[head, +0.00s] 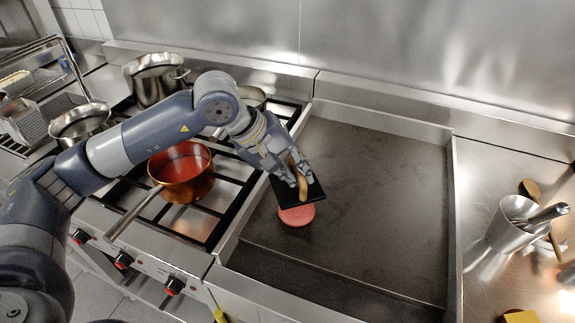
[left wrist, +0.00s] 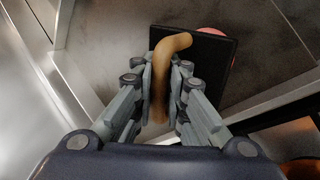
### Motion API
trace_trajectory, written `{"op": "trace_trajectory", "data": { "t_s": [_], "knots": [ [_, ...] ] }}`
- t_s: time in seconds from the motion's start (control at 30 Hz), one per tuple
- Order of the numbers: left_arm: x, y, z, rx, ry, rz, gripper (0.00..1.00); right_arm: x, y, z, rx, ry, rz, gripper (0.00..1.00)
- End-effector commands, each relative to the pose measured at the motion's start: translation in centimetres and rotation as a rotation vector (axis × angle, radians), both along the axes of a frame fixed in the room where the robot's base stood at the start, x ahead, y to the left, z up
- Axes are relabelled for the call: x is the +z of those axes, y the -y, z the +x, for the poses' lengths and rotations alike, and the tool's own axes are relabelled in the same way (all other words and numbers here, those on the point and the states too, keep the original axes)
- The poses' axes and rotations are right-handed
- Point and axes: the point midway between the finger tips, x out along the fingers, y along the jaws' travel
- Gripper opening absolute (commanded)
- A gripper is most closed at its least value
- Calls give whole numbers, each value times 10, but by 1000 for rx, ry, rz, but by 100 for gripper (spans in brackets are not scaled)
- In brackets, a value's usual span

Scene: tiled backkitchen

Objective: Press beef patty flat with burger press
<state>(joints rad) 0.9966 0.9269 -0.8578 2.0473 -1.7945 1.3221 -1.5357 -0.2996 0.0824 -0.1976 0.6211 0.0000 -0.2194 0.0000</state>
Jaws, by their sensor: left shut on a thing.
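The beef patty (head: 297,214) is a pink-red disc lying on the flat griddle near its left side. The burger press (head: 314,192) is a black plate with a tan curved handle. My left gripper (head: 297,178) is shut on the handle, and the plate covers the rear part of the patty in the head view. In the left wrist view the handle (left wrist: 163,75) stands between the fingers (left wrist: 163,72), and a sliver of the patty (left wrist: 212,31) shows past the plate's edge. I cannot tell whether the plate touches the patty. My right gripper is not in view.
A copper pot of red sauce (head: 181,172) stands on the burner grates (head: 228,190) left of the griddle. Steel pots (head: 155,78) stand behind. A steel utensil holder (head: 510,224) is on the right counter. The griddle's middle and right (head: 385,200) are clear.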

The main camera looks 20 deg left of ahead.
Motion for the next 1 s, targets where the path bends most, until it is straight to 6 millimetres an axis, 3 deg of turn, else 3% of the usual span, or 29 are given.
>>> {"op": "trace_trajectory", "data": {
  "t_s": [0.3, 0.6, 1.0],
  "knots": [
    [-24, -1, 1, 3, 3, -1, 0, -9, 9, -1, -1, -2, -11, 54],
    [-49, -1, 1, 4, 5, -1, 0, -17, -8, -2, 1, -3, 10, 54],
    [-54, -1, 1, 4, 5, -2, 0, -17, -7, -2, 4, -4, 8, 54]
  ]
}}
